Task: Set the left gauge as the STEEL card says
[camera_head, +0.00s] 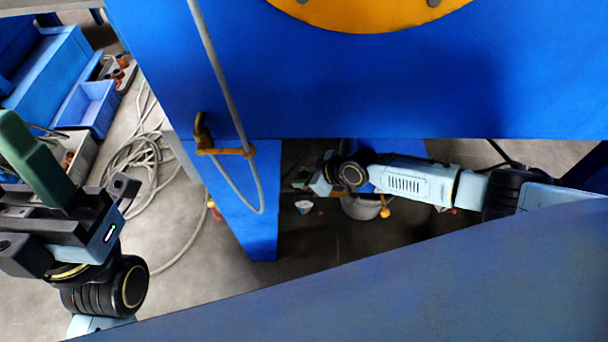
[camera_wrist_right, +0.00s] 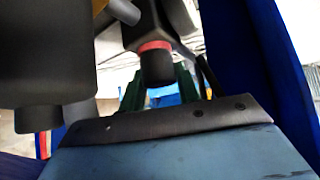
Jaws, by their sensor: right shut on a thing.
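My right gripper (camera_head: 308,182) is low under the blue machine, partly hidden there. In the right wrist view its green fingers (camera_wrist_right: 160,84) are on either side of a black cylindrical part with a red ring (camera_wrist_right: 156,64), and it is shut on this part. My left gripper (camera_head: 38,160) is at the left edge, pointing up, with green fingers; their gap does not show clearly and nothing is seen held. No gauge face and no STEEL card can be made out in either view.
The blue machine (camera_head: 330,95) with a yellow disc (camera_head: 370,12) fills the upper middle. A grey hose (camera_head: 217,75) hangs by a brass-coloured valve (camera_head: 225,150). A blue beam (camera_head: 400,285) crosses the front. A blue bin (camera_head: 88,107) and coiled cable (camera_head: 135,160) lie on the left floor.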

